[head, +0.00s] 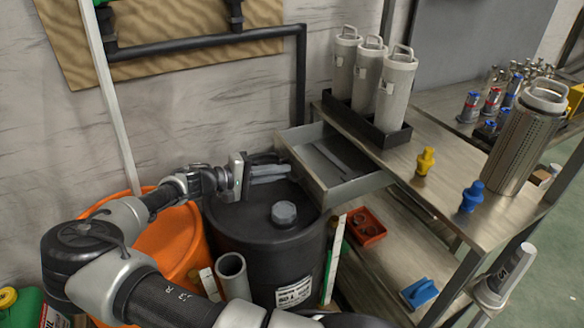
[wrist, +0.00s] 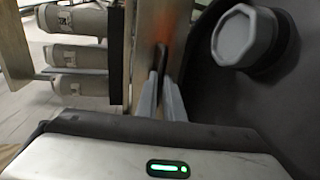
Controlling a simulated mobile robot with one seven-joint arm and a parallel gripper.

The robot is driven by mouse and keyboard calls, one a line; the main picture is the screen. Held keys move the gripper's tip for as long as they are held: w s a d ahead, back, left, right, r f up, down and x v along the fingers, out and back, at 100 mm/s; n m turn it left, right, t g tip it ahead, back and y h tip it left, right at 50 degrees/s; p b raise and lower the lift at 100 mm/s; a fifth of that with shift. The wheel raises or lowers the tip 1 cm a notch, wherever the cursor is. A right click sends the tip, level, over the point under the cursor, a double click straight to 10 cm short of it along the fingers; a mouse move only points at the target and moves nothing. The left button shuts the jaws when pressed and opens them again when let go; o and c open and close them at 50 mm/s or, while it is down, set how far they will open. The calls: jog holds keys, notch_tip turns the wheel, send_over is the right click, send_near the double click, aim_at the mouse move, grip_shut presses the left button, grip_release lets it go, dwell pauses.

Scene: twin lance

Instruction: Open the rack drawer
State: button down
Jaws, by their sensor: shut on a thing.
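The rack drawer (head: 360,187) is a grey metal tray that sticks out to the left from under the rack's top. It is open, and its inside shows. My gripper (head: 288,170) reaches the drawer's outer left face from the left, over the black barrel. In the wrist view, the two grey fingers (wrist: 160,98) are close together, with a narrow dark part, seemingly the drawer handle (wrist: 162,58), between their tips. The drawer's front panel (wrist: 147,38) stands just ahead of them. The handle is mostly hidden by the fingers in the head view.
The black barrel (head: 245,225) with a grey cap (head: 284,213) stands below my gripper, beside an orange barrel (head: 165,240). The rack top (head: 445,165) carries several canisters, a yellow piece (head: 425,161) and a blue piece (head: 471,196). A red tray (head: 366,227) lies on the lower shelf.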

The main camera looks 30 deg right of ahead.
jog(key=shift+a, duration=0.4)
jog(key=c, duration=1.9)
grip_release()
jog(key=p+v, duration=0.2)
jog(key=v, duration=1.5)
jog(key=shift+a, duration=0.2)
jog(key=shift+r, duration=0.1)
